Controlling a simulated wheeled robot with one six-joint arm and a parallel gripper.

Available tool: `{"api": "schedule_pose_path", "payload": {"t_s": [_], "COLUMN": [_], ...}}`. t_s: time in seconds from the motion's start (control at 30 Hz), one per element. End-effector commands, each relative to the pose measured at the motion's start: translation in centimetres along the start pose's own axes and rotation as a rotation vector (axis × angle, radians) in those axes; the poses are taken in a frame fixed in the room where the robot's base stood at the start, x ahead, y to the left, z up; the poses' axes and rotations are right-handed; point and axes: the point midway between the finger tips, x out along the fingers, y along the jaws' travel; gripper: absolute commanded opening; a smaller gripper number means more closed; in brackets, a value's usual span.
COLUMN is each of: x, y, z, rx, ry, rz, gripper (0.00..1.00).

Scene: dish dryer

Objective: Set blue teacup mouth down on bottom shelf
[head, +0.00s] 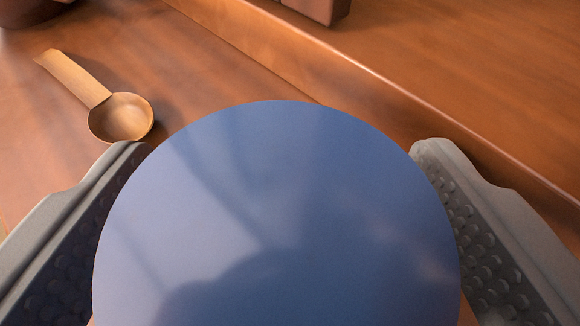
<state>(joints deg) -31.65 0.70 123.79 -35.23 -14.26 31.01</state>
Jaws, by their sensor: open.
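A smooth, glossy blue rounded thing, likely the blue teacup (280,220), fills the lower middle of the head view. Its lower part is cut off by the frame. No rim, mouth or handle shows, so I cannot tell which way it faces. My gripper (280,150) is open, with one grey finger on each side of the blue shape. A narrow gap shows beside the right finger; the left finger's tip is very close to the blue surface, and I cannot tell if it touches. I cannot make out a bottom shelf for certain.
A wooden spoon (121,117) lies on the wooden surface at upper left. A raised wooden edge (370,87) runs diagonally from top middle to the right. A dark reddish block (318,8) and a dark round object (28,10) stand at the top.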

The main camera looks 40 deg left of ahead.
Motion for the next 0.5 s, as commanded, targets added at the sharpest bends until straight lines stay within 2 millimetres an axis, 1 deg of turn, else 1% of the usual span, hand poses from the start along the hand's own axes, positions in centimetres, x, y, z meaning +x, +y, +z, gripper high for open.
{"api": "schedule_pose_path", "payload": {"t_s": [0.1,0.33,0.47,0.5], "x": [0.49,0.54,0.53,0.53], "y": [-0.01,-0.01,-0.01,-0.01], "z": [-0.01,-0.02,-0.02,-0.02], "rx": [-0.001,-0.001,-0.001,-0.001], "ry": [0.000,0.000,0.000,0.000], "rz": [0.000,0.000,0.000,0.000], "gripper": [0.79,0.79,0.54,0.46]}}
